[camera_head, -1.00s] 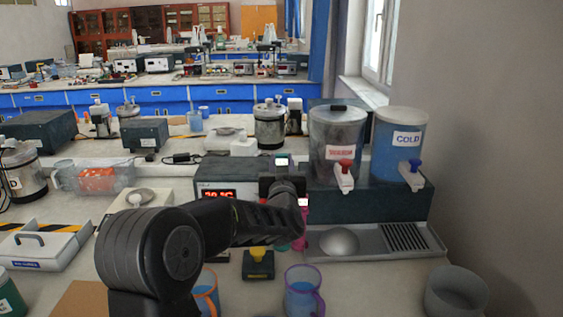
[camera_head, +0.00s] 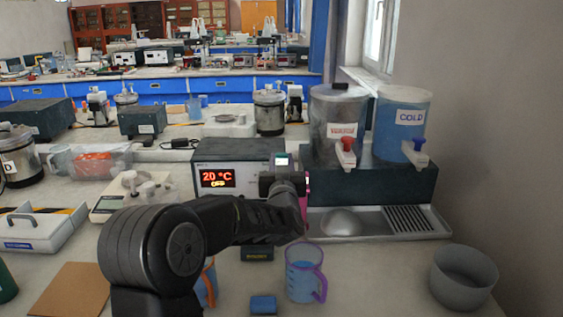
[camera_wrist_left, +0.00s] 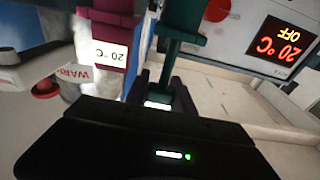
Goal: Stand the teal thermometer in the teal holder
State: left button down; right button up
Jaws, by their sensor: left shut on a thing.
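The teal thermometer (camera_wrist_left: 184,16) shows in the left wrist view with a wide head, a crossbar and a narrow stem between my fingers. In the head view its pale display (camera_head: 282,160) shows just above my left gripper (camera_head: 287,184). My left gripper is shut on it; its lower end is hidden. A magenta thermometer (camera_wrist_left: 112,52) with a 20 °C display stands behind it, its edge showing right of the gripper in the head view. I cannot pick out the teal holder; my arm covers part of that area. My right gripper is not in view.
Behind the gripper are a box with a red 20 °C OFF display (camera_head: 217,178) and water tanks (camera_head: 338,125). In front are a dark block (camera_head: 257,254), a blue block (camera_head: 263,304), a purple-rimmed jug (camera_head: 304,272) and an orange-handled jug (camera_head: 208,282). A grey bowl (camera_head: 464,278) stands right.

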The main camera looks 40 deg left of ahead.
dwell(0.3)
pick_arm(q)
jog(key=c, duration=1)
grip_release()
notch_tip(320, 180, up, 10)
jog(key=p, duration=0.1)
jog(key=shift+p, duration=0.4)
dwell(0.4)
